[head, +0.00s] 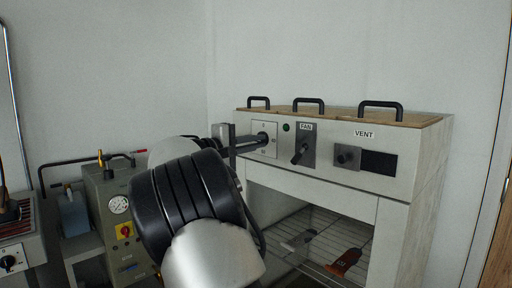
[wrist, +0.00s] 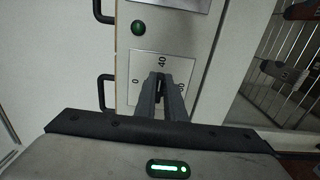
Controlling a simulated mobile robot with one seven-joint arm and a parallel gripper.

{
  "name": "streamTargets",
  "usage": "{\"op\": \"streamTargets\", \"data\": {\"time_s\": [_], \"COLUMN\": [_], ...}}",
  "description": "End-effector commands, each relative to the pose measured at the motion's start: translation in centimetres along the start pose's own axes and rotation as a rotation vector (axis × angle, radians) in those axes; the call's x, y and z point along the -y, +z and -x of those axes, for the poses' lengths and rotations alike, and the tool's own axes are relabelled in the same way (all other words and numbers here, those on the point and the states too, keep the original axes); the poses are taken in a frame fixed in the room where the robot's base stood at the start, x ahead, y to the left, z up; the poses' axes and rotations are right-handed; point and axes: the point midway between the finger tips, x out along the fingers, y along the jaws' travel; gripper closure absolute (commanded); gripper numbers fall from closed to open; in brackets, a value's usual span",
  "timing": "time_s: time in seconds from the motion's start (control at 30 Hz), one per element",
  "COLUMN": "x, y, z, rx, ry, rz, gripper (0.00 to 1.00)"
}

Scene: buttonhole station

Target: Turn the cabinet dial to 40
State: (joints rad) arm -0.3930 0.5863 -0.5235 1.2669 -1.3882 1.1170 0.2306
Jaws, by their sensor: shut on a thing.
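The cabinet (head: 320,166) is a pale box with a control panel across its upper front. Its dial (head: 263,139) is a dark knob on a white scale plate at the panel's left end. The scale plate (wrist: 139,64) shows 0, 40 and a partly covered third mark in the wrist view. My gripper (head: 257,141) reaches the dial from the left, its fingers shut on the knob. In the wrist view the gripper (wrist: 157,80) covers the knob, with its fingertips just below the 40 mark. The dial's pointer is hidden, so its setting cannot be read.
Black handles (head: 309,105) stand on the cabinet top. Below is an open bay with a wire rack (head: 319,238) holding tools. A gauge machine (head: 108,205) stands left.

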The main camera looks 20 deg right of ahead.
Motion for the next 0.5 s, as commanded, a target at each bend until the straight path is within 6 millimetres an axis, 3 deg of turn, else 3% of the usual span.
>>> {"op": "streamTargets", "data": {"time_s": [0.37, 0.4, 0.5], "x": [0.02, 0.02, 0.02], "y": [0.00, 0.00, -0.01], "z": [0.02, 0.02, 0.02], "rx": [0.000, 0.000, 0.000], "ry": [-0.001, 0.000, 0.000], "rz": [-0.004, -0.004, -0.003], "gripper": [1.00, 0.87, 0.72]}}
